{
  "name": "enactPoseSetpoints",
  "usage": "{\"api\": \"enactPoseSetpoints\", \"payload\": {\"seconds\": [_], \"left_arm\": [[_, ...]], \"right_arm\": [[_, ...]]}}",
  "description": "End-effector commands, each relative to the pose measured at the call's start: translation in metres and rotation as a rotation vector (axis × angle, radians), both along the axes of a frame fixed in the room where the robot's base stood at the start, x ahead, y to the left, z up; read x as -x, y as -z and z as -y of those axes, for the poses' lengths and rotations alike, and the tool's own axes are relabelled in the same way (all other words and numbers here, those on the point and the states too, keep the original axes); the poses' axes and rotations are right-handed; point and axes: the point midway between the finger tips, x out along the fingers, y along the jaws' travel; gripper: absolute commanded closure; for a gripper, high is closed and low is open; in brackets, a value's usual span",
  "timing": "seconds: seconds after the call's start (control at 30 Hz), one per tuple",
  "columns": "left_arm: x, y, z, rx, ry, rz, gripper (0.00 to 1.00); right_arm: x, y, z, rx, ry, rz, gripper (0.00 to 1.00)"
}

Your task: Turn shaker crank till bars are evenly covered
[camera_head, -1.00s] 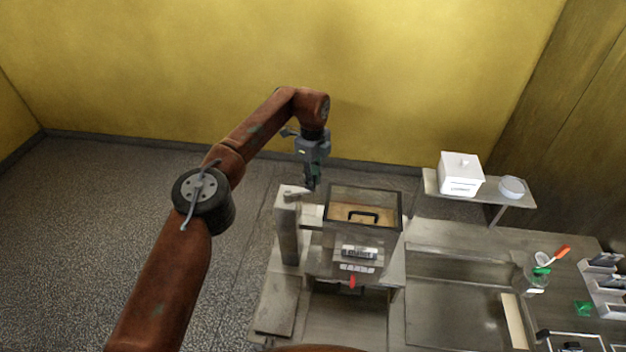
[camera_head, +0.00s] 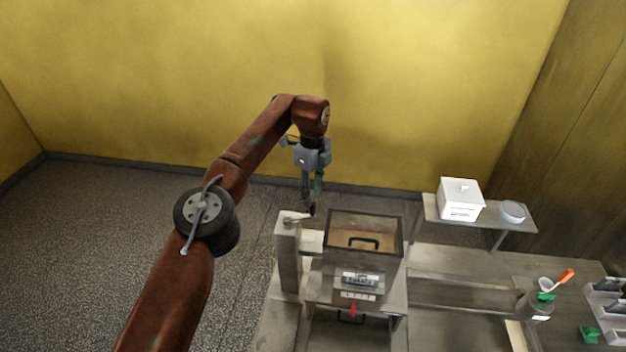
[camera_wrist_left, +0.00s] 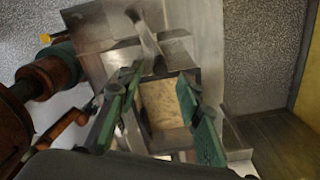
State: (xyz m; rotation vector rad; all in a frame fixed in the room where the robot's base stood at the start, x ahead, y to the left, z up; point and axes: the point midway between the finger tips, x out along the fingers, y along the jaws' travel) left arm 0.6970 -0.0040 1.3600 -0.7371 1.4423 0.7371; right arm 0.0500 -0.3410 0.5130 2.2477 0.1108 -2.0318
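The shaker (camera_head: 340,268) is a grey machine with an open-topped hopper holding tan material (camera_head: 345,250). The crank (camera_head: 294,216) is a light arm on top of the post at its left, with a dark upright grip (camera_head: 312,209) at its end. My left gripper (camera_head: 312,190) is above the crank grip, fingers pointing down. In the left wrist view its green fingers (camera_wrist_left: 157,115) are wide apart and empty. The crank (camera_wrist_left: 146,38) shows there beyond the fingertips, its grip seen end-on. Contact cannot be made out. The bars cannot be seen. My right gripper is not in view.
A white lidded box (camera_head: 460,200) and a pale round dish (camera_head: 512,211) stand on a small shelf at the right. A container with an orange-handled tool (camera_head: 562,278) and grey bins (camera_head: 606,300) lie further right. Floor left of the machine is clear.

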Motion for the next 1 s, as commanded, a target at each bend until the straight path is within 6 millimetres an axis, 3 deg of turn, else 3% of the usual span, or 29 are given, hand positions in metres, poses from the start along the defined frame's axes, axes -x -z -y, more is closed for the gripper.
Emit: {"api": "enactPoseSetpoints", "payload": {"seconds": [0.13,0.33,0.57,1.0], "left_arm": [[0.0,-0.038,0.002,0.002,-0.002,0.004,0.67],[-0.001,-0.053,0.001,0.0,-0.001,0.0,0.67],[0.0,-0.062,0.001,0.001,0.001,0.0,0.67],[0.0,-0.063,0.001,0.001,0.001,-0.001,0.67]], "right_arm": [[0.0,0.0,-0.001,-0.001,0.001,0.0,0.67],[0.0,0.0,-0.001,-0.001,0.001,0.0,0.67],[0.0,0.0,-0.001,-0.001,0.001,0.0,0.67],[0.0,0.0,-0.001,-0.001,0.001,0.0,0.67]]}}
